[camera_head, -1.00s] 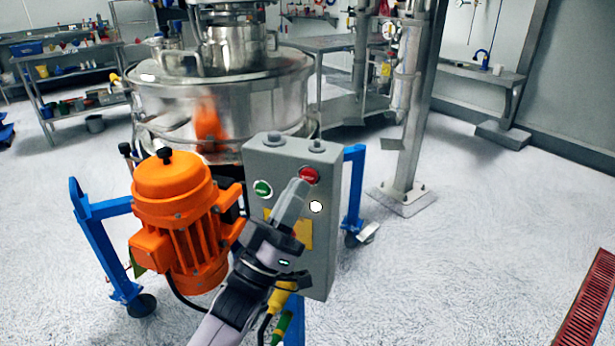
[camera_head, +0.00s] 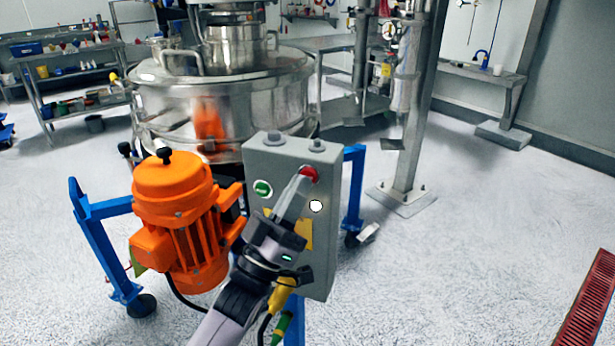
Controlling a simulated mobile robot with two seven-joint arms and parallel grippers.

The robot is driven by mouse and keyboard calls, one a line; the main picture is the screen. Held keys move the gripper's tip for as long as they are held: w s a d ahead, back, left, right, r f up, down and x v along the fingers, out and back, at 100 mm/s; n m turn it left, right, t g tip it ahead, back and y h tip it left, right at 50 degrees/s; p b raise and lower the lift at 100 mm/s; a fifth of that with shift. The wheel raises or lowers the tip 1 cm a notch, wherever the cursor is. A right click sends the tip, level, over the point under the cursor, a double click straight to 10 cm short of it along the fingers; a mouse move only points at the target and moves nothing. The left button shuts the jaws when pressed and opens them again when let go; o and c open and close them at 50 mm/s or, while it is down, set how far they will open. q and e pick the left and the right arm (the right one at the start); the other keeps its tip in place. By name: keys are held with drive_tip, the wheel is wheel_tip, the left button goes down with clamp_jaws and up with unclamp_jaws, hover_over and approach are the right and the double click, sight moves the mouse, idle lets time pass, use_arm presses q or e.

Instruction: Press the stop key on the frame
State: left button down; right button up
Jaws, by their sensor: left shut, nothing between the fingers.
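The grey control box (camera_head: 318,262) stands on the blue frame (camera_head: 102,250) in the middle of the view. The red stop key (camera_head: 311,173) is at the upper right of its front face, partly covered by my gripper's tip. The green key (camera_head: 263,188) is to its left. My left gripper (camera_head: 303,176) is shut and empty, pointing up and away, with its fingertips over the lower left of the red key. Whether it touches or presses the key I cannot tell. My right gripper is not in view.
An orange motor (camera_head: 178,230) sits just left of the box. The steel sifter drum (camera_head: 240,105) is behind it. A steel post (camera_head: 418,120) stands at the right rear. A red floor grate (camera_head: 588,310) lies at far right, with open floor between.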

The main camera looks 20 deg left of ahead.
use_arm(q)
drive_tip(key=shift+w, duration=0.45)
idle(0.5)
drive_tip(key=shift+s, duration=0.15)
drive_tip(key=shift+s+p, duration=0.35)
drive_tip(key=shift+s, duration=0.35)
drive_tip(key=s, duration=0.1)
drive_tip(key=s+p, duration=0.1)
drive_tip(key=s, duration=0.1)
drive_tip(key=s+p, duration=0.1)
drive_tip(key=s, duration=0.1)
drive_tip(key=shift+a, duration=0.3)
idle(0.6)
